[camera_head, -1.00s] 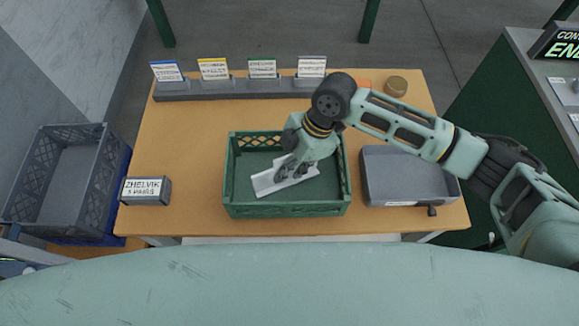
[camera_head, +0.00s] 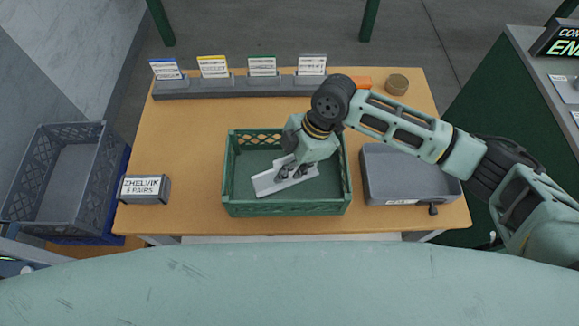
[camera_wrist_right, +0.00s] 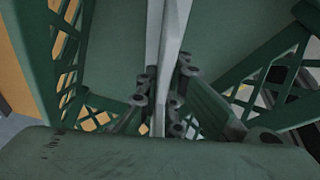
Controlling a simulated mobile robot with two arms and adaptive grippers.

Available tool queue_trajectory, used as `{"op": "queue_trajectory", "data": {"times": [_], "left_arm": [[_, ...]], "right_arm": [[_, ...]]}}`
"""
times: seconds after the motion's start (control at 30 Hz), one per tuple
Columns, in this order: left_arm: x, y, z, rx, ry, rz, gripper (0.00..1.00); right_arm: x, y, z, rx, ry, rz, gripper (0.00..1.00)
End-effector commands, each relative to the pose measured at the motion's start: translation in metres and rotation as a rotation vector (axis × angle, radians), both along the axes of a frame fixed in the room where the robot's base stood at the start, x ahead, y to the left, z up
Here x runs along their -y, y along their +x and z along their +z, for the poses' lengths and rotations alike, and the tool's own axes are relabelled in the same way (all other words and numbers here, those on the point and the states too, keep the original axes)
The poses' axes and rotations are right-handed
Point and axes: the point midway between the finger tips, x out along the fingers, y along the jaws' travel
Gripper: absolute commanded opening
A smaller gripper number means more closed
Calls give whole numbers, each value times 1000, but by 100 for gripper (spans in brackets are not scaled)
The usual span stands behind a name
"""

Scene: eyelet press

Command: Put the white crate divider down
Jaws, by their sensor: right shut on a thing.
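The white crate divider (camera_head: 267,184) is a flat pale strip inside the green crate (camera_head: 285,208), lying slantwise in the head view. In the right wrist view the divider (camera_wrist_right: 168,50) runs up the middle between the finger pads, with the crate floor on both sides. My right gripper (camera_head: 284,174) reaches down into the crate and is shut on the divider. Whether the divider's lower edge touches the crate floor cannot be told. My left gripper is not in view.
A grey tray (camera_head: 375,185) stands right of the crate. A label block (camera_head: 145,189) is at the table's left, beside a grey bin (camera_head: 98,160). A card rack (camera_head: 235,87) lines the back, near an orange block (camera_head: 362,83) and a round brown object (camera_head: 397,84).

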Motion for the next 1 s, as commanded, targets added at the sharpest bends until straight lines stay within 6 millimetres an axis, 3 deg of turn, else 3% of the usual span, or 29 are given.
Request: {"op": "queue_trajectory", "data": {"times": [0.03,0.1,0.3,0.67,0.77,1.0], "left_arm": [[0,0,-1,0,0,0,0],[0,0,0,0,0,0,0],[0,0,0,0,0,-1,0],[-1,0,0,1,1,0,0],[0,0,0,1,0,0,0],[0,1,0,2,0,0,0]], "right_arm": [[0,0,-2,0,0,0,0],[0,0,-1,0,0,0,12],[0,0,-1,0,0,0,28],[2,1,4,1,0,0,28],[7,4,16,3,0,-1,28],[24,11,64,5,0,-1,28]]}}
